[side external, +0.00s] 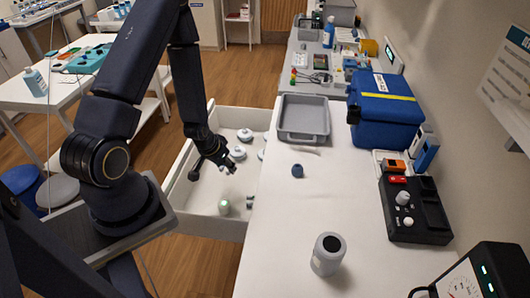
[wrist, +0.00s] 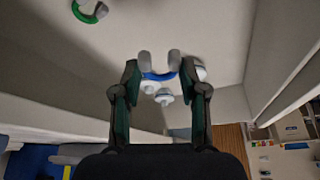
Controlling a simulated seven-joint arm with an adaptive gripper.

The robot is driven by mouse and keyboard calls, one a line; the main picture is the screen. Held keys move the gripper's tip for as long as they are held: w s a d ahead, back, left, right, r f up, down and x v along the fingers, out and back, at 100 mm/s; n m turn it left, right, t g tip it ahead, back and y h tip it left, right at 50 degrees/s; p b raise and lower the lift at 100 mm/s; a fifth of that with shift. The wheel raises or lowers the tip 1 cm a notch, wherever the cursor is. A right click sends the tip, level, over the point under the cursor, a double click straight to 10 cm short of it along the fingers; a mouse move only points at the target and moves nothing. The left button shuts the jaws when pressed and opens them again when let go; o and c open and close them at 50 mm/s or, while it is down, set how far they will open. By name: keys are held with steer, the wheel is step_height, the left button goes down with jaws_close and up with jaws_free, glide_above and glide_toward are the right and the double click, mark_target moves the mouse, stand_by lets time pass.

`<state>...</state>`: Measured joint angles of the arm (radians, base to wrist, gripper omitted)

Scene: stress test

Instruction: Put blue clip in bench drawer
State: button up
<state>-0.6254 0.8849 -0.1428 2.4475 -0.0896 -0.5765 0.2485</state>
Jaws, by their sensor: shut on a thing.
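The bench drawer (side external: 190,220) is pulled out, a white open box to the left of the bench in the side external view. My gripper (side external: 230,166) reaches down over the drawer, within its walls in that view. In the wrist view my gripper (wrist: 158,74) has its two dark green fingers on either side of the blue clip (wrist: 158,77), which is a curved blue strip with pale grey parts. The gripper is shut on it. The clip cannot be made out in the side external view. Its height above the drawer floor is unclear.
The drawer holds white round pieces (side external: 245,135) and a pale piece with green (side external: 224,207). The bench middle is clear.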

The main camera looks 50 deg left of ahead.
mark_target(231, 188)
step_height(231, 188, down, 10)
steer(key=shift+r, duration=0.2)
stand_by(0.3)
steer(key=shift+f, duration=0.15)
steer(key=o, duration=0.7)
steer(key=shift+o, duration=0.2)
